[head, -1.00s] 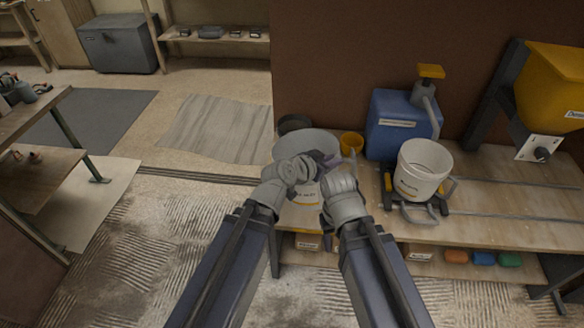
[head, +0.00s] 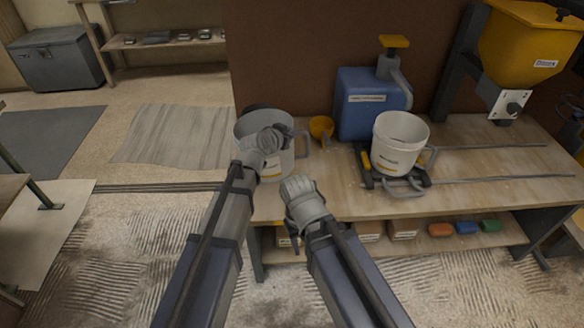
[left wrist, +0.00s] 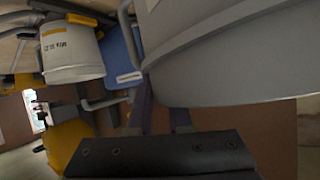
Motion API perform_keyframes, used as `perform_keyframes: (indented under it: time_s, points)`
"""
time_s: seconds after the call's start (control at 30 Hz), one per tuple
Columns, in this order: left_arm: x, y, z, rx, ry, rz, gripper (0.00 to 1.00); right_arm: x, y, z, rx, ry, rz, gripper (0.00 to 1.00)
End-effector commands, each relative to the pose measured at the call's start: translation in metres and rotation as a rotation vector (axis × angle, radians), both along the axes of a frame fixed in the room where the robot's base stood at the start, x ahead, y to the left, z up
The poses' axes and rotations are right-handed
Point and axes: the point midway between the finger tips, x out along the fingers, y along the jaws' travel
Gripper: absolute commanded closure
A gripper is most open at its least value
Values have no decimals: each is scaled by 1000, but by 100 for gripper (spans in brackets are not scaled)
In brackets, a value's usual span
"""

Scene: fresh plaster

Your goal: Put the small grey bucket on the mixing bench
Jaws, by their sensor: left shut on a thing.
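The small grey bucket (head: 282,164) is upright at the left end of the mixing bench (head: 330,196). It has a white label with a yellow stripe and a side handle on its right. My left gripper (head: 270,140) is shut on it, its hand covering part of the near wall. The bucket fills the upper right of the left wrist view (left wrist: 230,60). I cannot tell if its base touches the bench top. My right gripper (head: 302,192) is apart from the bucket, in front of the bench edge; its fingers are hidden.
A white bucket (head: 400,135) stands on a small dark stand to the right. Behind are a yellow cup (head: 321,127), a blue canister (head: 365,110) with a yellow top, and a yellow hopper (head: 520,50). A dark round item is partly hidden behind the grey bucket.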

Motion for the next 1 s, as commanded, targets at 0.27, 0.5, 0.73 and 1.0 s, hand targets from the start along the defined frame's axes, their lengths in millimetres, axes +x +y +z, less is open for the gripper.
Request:
perform_keyframes:
  time_s: [0.27, 0.5, 0.73, 1.0]
  points:
    - [2, -1, 0, 59, -23, 2, 100, 0, 0, 2, 0, 0, 0, 50]
    - [3, -1, -1, 94, -35, 4, 100, 0, 0, 1, 0, 0, 0, 50]
    - [3, -1, -21, 94, -35, 4, 100, 0, 0, -19, 0, 0, 0, 50]
    - [2, 0, -61, 94, -35, 4, 100, 0, 0, -59, 0, 0, 0, 50]
